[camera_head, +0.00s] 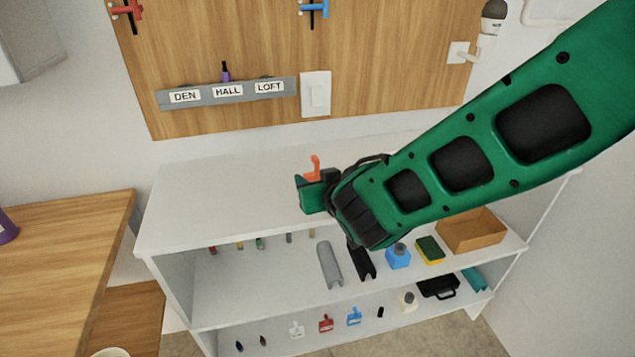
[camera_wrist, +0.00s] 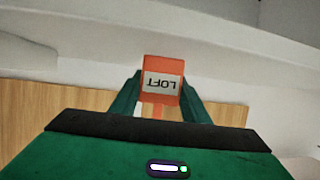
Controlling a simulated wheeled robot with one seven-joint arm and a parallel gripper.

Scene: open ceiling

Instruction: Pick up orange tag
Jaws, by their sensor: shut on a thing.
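The orange tag (camera_wrist: 162,67) carries a white label reading LOFT, upside down in the wrist view. It is between the two green fingers of my gripper (camera_wrist: 160,103), which is shut on it. In the head view the orange tag (camera_head: 313,168) sticks up above my gripper (camera_head: 312,190), which is over the top of the white shelf unit (camera_head: 200,195). I cannot tell how high above the shelf top it is held. The lower part of the tag is partly hidden by the gripper.
A grey holder (camera_head: 205,97) labelled DEN, HALL and LOFT is on the wooden wall board, with a purple item (camera_head: 225,72) above HALL. A white switch (camera_head: 316,93) is beside it. The lower shelves hold a blue bottle (camera_head: 398,255), a sponge (camera_head: 430,249) and other items.

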